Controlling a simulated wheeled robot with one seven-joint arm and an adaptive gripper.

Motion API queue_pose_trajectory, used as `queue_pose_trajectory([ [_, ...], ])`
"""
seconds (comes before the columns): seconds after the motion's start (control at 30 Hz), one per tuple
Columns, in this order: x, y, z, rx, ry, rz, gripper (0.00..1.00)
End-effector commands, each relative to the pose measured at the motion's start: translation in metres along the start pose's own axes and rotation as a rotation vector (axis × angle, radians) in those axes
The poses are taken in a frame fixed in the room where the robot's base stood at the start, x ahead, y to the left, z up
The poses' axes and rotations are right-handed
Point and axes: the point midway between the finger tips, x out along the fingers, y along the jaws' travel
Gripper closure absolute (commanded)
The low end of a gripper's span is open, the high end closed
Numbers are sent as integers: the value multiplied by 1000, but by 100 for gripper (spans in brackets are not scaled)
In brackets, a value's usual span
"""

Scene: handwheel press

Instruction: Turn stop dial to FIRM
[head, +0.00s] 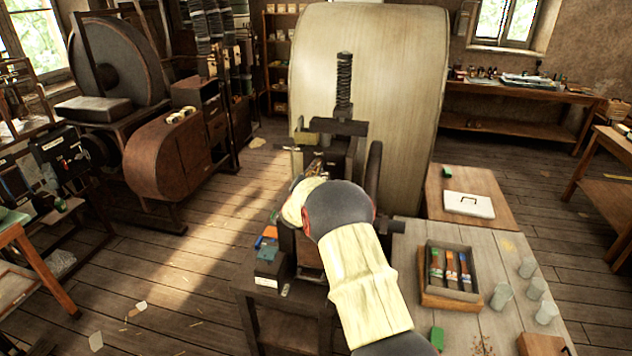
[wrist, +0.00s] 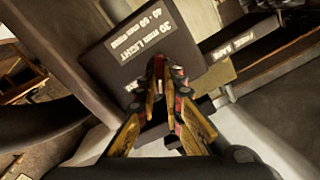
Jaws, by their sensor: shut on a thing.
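The press stands in the middle of the head view, with its black threaded screw (head: 344,85) upright above a dark crossbar. My gripper (wrist: 168,72) is at the press, with its fingertips close together in front of a dark label plate (wrist: 128,48). The plate reads "30 mm LIGHT" with a "40 - 50 mm" line, upside down and tilted. My gripper is shut on a small dark piece, apparently the stop dial, mostly hidden between the fingers. I cannot tell its setting. In the head view my arm hides the fingertips and the dial.
A second lettered strip (wrist: 238,40) is right of the plate in the wrist view. A pale rounded panel (head: 400,80) rises behind the press. Open floor lies to the left.

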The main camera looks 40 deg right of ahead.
Motion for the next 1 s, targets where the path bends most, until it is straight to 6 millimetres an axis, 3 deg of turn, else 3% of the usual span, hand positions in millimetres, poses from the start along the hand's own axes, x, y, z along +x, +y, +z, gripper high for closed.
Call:
queue_pose_trajectory([
  [1.0, 0, 6, 5, 902, 1, 0, 100],
])
